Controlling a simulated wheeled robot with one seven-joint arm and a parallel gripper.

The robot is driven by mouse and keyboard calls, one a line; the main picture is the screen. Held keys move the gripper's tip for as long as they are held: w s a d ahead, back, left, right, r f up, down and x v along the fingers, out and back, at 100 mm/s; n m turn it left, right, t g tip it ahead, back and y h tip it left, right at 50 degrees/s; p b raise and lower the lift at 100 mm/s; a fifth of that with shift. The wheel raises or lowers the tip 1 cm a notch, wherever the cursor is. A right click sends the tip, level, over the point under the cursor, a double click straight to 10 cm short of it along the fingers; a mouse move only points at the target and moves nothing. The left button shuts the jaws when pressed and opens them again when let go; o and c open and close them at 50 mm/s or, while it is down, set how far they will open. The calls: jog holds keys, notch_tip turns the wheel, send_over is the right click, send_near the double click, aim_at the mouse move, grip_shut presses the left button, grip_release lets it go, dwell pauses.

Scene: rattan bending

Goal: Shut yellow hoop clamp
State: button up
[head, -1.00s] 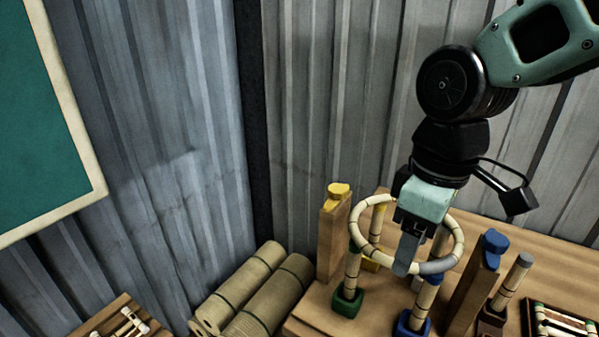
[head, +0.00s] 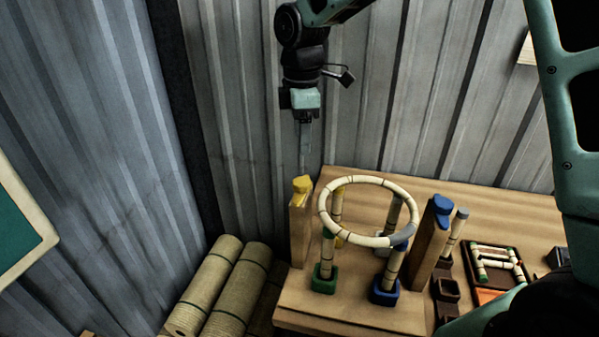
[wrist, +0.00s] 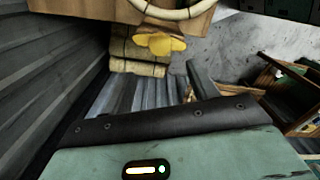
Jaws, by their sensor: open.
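The yellow hoop clamp (head: 301,185) is a yellow knob on top of a wooden post, left of the hoop. In the wrist view the yellow knob (wrist: 160,43) shows as a lobed shape beyond the fingers. My gripper (head: 305,163) is open and empty, pointing down above and just behind the yellow knob, apart from it. One finger shows in the wrist view (wrist: 197,82). The pale rattan hoop (head: 333,237) lies across the tops of several short rods in coloured sockets. The yellow clamp's exact position against the hoop is unclear.
A blue-topped clamp (head: 441,206) stands right of the hoop. Green (head: 324,280) and blue (head: 384,292) sockets stand at the bench front. A tray (head: 496,262) lies to the right. Rattan rolls (head: 207,285) lean at left. A corrugated wall (head: 400,110) stands close behind.

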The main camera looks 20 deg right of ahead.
aim_at(302, 181)
notch_tip(302, 181, down, 11)
jog(key=p, duration=0.2)
jog(key=shift+f+p, duration=0.1)
jog(key=shift+p, duration=0.3)
jog(key=c, duration=1)
